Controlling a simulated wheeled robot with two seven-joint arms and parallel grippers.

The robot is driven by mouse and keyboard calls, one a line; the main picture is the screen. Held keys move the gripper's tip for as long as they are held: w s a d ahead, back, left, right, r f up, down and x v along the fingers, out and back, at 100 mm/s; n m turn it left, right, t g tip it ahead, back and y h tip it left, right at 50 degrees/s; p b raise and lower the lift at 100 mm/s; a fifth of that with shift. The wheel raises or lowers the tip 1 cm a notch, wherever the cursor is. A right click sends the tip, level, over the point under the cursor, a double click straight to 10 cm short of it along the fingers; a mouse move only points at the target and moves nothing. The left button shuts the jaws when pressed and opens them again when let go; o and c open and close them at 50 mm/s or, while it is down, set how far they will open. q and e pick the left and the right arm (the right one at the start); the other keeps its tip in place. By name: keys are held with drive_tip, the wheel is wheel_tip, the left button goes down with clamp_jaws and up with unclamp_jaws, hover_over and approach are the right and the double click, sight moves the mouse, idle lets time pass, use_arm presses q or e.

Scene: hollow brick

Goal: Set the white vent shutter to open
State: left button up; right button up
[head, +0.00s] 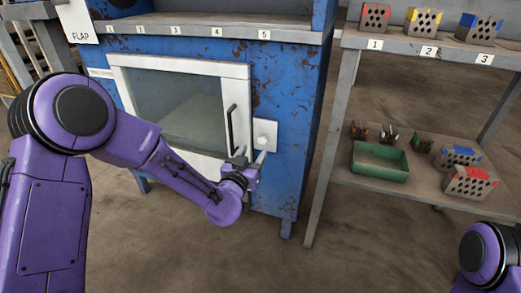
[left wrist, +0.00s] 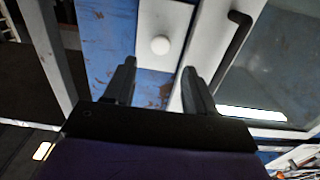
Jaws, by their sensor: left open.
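The white vent shutter (head: 265,129) appears as a small upright plate with a round white knob (head: 262,141), on the blue kiln front right of the door handle. The left wrist view shows the same plate (left wrist: 172,20) and knob (left wrist: 160,45). My left gripper (head: 250,158) is open and empty just below and in front of the knob. In the left wrist view, the knob lies beyond the gap between the fingers (left wrist: 158,78), not gripped. Whether a vent hole lies behind the plate is hidden. My right gripper is out of view.
The white-framed glass door (head: 180,105) with a black handle (head: 232,128) is close left of the gripper. A numbered ledge (head: 205,32) runs above. A shelf unit (head: 345,130) on the right holds hollow bricks and a green tray (head: 380,174). The floor between is clear.

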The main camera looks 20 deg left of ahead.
sight(261, 140)
use_arm(q)
drive_tip(key=w+b, duration=0.1)
drive_tip(key=w, duration=0.6)
drive_tip(key=shift+w+d+f, duration=0.1)
clamp_jaws()
